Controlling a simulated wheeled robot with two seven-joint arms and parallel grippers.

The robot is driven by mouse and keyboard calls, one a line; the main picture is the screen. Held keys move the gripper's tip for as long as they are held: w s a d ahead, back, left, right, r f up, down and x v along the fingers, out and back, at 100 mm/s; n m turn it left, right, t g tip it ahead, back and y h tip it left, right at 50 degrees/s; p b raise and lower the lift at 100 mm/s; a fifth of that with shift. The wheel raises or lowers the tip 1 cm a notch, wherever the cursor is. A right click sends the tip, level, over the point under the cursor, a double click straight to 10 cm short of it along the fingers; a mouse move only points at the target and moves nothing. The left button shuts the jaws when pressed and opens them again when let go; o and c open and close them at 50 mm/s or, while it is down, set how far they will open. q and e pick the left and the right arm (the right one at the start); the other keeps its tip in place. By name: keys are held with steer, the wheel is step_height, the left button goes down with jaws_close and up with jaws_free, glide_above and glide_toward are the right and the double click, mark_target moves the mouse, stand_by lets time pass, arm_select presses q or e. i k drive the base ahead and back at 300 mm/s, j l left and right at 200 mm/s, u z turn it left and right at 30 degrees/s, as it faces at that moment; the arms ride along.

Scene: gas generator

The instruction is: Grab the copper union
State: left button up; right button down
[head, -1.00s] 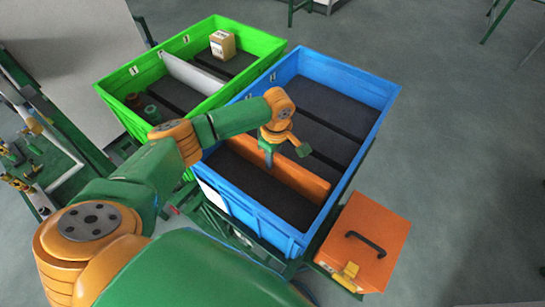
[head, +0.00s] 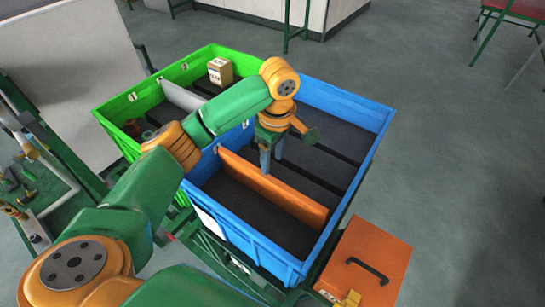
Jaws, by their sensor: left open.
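A small brownish-red fitting (head: 132,126) lies in the near left part of the green crate (head: 113,128). It may be the copper union, but it is too small to tell. My left gripper (head: 270,168) is open and points down over the blue crate (head: 362,165), by the orange divider (head: 285,197). I see nothing between its fingers. It is well to the right of the fitting. My left arm passes over the near part of the green crate and hides some of it. My right gripper is not in view.
A cardboard box (head: 220,72) stands in the far part of the green crate, beyond a white divider (head: 181,94). An orange case (head: 366,262) with a black handle sits right of the blue crate.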

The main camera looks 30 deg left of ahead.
mark_target(131, 124)
steer(key=k, duration=1)
